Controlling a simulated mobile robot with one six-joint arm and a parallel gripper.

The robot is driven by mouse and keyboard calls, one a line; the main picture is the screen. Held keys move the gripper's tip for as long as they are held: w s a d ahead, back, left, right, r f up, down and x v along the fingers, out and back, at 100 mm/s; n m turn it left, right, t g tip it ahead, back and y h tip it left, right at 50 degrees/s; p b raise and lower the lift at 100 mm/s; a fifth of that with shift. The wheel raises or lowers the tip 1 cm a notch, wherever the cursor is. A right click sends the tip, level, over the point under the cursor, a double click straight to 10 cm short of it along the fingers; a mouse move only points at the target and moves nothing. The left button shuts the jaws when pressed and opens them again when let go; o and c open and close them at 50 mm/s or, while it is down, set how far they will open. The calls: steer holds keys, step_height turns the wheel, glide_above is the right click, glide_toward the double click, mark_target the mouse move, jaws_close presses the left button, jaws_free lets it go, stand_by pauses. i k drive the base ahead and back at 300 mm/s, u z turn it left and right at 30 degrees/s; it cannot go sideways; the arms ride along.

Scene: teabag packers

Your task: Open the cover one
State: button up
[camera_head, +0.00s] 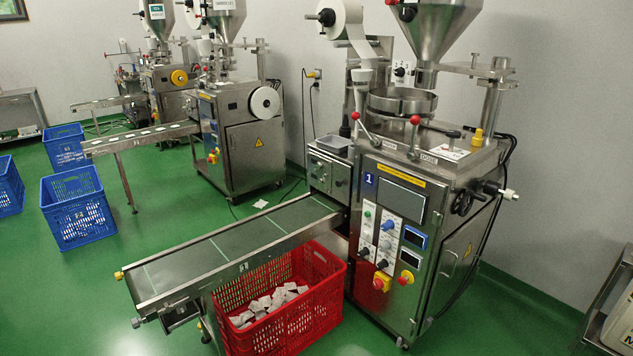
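The nearest teabag packing machine (388,260) stands at the right centre and bears a blue label "1" (370,180). Its steel top has two levers with red knobs (414,120) beside a round metal bowl (403,101). Its right side has a flat metal panel (454,262) with a yellow warning sign, which looks closed. I cannot tell which part is named cover one. My gripper is not in view.
A conveyor (225,250) juts out to the lower left. A red crate (318,315) with white teabags stands below it. Blue crates (78,207) and further machines (240,140) stand behind. A metal rack (608,300) is at the right edge.

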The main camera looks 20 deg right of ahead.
mark_target(330, 176)
steer(key=u, duration=0.75)
steer(key=i, duration=0.9)
steer(key=u, duration=0.45)
